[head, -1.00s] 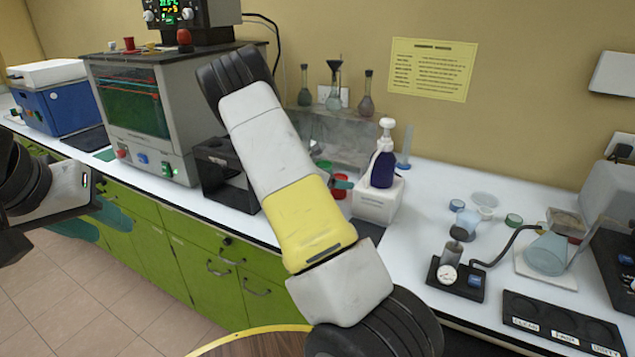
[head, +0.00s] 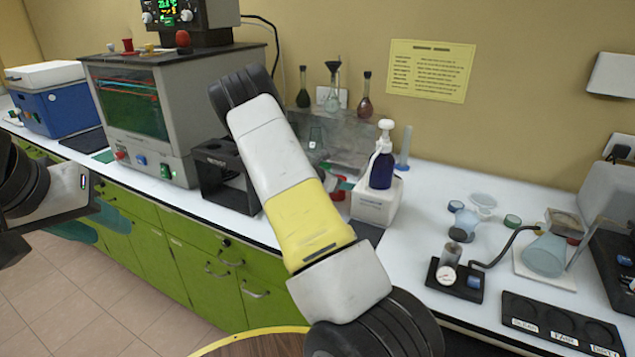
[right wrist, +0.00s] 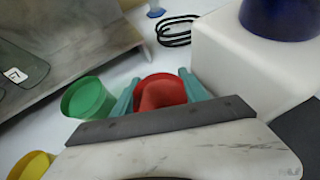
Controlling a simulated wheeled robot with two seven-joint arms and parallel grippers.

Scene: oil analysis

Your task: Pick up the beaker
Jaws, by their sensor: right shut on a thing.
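A red beaker (right wrist: 162,92) stands between the two teal fingers of my right gripper (right wrist: 160,97) in the right wrist view, and the gripper is shut on it. In the head view, my right arm covers most of this spot, and only bits of the red beaker (head: 338,194) show beside the white box. A green beaker (right wrist: 86,98) is just left of the gripper, and a yellow one (right wrist: 34,165) is lower left. My left gripper (head: 95,228) is at the left edge of the head view, in front of the green cabinets; its finger gap is unclear.
A white box (head: 374,208) with a dark blue pump bottle (head: 382,168) stands close right of the red beaker. A grey translucent panel (head: 345,140) is behind, and a black holder (head: 222,175) to the left. Glassware and a black tray (head: 560,325) occupy the right counter.

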